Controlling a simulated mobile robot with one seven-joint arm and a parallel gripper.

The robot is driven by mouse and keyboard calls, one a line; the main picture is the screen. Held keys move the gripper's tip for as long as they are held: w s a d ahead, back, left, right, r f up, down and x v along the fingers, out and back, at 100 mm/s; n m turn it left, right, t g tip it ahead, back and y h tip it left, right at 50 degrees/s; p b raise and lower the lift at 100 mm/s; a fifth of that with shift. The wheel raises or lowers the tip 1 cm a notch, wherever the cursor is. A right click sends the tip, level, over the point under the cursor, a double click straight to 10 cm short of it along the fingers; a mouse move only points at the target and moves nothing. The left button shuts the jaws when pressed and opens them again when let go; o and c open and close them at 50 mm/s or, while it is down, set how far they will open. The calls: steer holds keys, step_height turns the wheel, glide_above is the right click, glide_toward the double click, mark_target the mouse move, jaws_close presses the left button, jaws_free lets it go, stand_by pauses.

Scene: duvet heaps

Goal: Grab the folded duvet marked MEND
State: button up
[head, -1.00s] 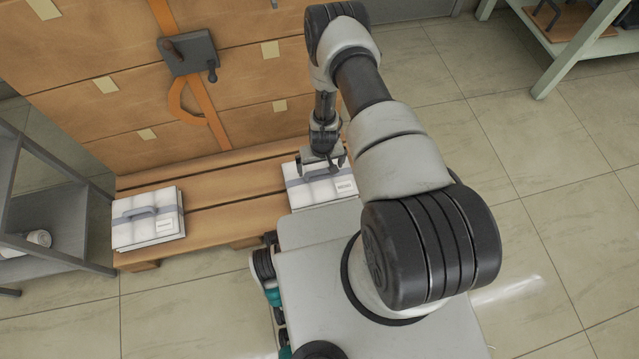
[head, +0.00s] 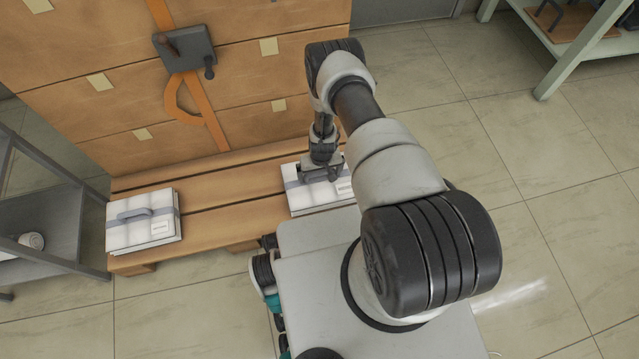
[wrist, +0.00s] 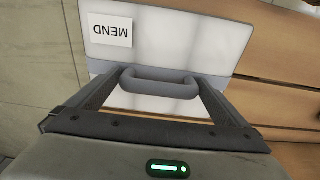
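The folded white duvet (head: 305,199) lies on the wooden pallet, partly behind my arm. In the wrist view the duvet (wrist: 190,42) carries a white label (wrist: 110,30) reading MEND, seen upside down, and a grey strap with a raised grey loop handle (wrist: 160,88). My gripper (wrist: 154,78) is open, its two fingers on either side of the handle, near its ends. I cannot tell whether a finger touches it. In the head view my gripper (head: 320,176) is low over the duvet, its fingertips hard to make out.
A second folded white duvet (head: 140,222) with a grey handle and label lies at the left of the pallet (head: 235,205). Behind stands a large wooden crate (head: 120,60) with an orange strap. A grey rack (head: 60,170) is at left, a pale shelf (head: 575,45) at upper right.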

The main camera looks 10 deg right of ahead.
steer(key=c, duration=1.4)
